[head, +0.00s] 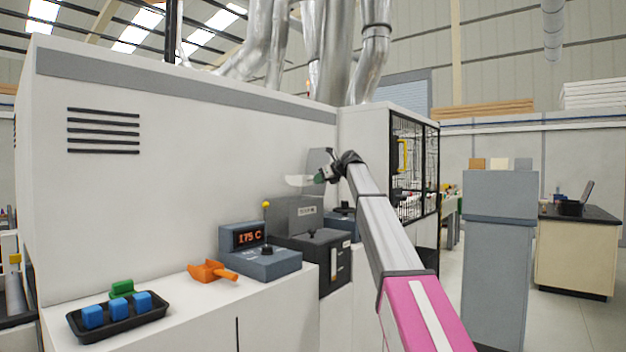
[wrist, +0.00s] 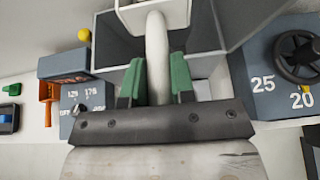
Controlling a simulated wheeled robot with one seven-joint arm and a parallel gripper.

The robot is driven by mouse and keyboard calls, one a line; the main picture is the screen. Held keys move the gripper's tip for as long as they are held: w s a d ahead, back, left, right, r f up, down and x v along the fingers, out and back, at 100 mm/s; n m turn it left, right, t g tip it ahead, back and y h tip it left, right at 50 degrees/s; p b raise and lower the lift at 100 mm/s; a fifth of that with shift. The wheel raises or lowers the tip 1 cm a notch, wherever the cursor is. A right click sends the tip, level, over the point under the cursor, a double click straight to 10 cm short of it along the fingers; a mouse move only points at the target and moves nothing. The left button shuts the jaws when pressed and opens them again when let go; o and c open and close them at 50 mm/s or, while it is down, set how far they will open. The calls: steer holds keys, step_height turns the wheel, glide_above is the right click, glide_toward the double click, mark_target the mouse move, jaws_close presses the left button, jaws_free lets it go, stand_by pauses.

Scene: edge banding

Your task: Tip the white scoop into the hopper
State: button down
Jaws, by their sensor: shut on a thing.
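My gripper (wrist: 157,82) has green fingers shut on the handle of the white scoop (wrist: 157,50). In the head view, my gripper (head: 323,176) holds the scoop (head: 299,181) above the hopper (head: 293,216), with a clear gap below. The hopper is a grey open box on a dark machine body. In the wrist view its opening (wrist: 118,49) lies under and around the scoop. The scoop's bowl is cut off at the top of the wrist view, and its contents cannot be made out. In the head view the scoop looks about level.
A grey control box (head: 261,262) reading 175 C stands left of the hopper. An orange scoop (head: 212,272) and a black tray (head: 81,334) with blue blocks lie on the white counter. A dial box (wrist: 262,92) with a black handwheel stands right of the hopper in the wrist view.

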steer(key=shift+w+a+r, duration=0.3)
steer(key=shift+w+a, duration=0.15)
steer(key=shift+a, duration=0.05)
steer(key=shift+s+f+n+t+h, duration=0.15)
steer(key=shift+n+t+h, duration=0.35)
steer(key=shift+n, duration=0.5)
steer(key=n+t, duration=0.2)
steer(key=shift+f+n+h, duration=0.25)
steer(key=shift+n+h, duration=0.15)
steer(key=shift+s+a+f+n+t+y, duration=0.45)
steer(key=shift+n+t, duration=0.7)
steer(key=shift+n, duration=1.3)
steer(key=shift+s+a+f+n+t+y, duration=0.25)
steer(key=shift+s+a+n+t, duration=0.6)
steer(key=shift+n, duration=1.65)
steer(key=shift+s+a+f+n+t+y, duration=0.15)
steer(key=shift+s+f+n+t+y, duration=0.25)
steer(key=shift+n+t, duration=1.55)
steer(key=shift+n+g, duration=0.45)
steer(key=shift+n, duration=0.25)
steer(key=shift+r, duration=0.1)
